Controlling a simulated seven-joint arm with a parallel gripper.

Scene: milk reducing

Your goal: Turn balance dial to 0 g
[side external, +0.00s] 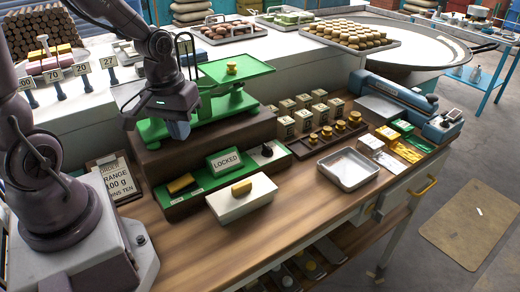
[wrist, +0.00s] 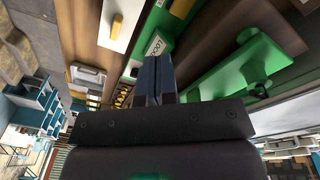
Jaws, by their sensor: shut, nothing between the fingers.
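The green balance (side external: 232,100) stands on a dark brown plinth. On the green strip at its front are a "LOCKED" sign (side external: 225,162), a yellow handle (side external: 181,184) at the left, and a small black dial (side external: 267,151) on a pale plate at the right. The dial's reading is too small to make out. My gripper (side external: 179,130) is shut and empty, above the plinth's left part and apart from the dial. In the wrist view its fingers (wrist: 152,78) are together, and the "LOCKED" sign (wrist: 157,46) shows just beyond them.
A white box with a yellow knob (side external: 236,203) sits before the strip. To the right are a rack of brass weights (side external: 328,138) and a metal tray (side external: 348,170). An order card (side external: 115,178) stands at the left. The wooden bench front (side external: 185,245) is clear.

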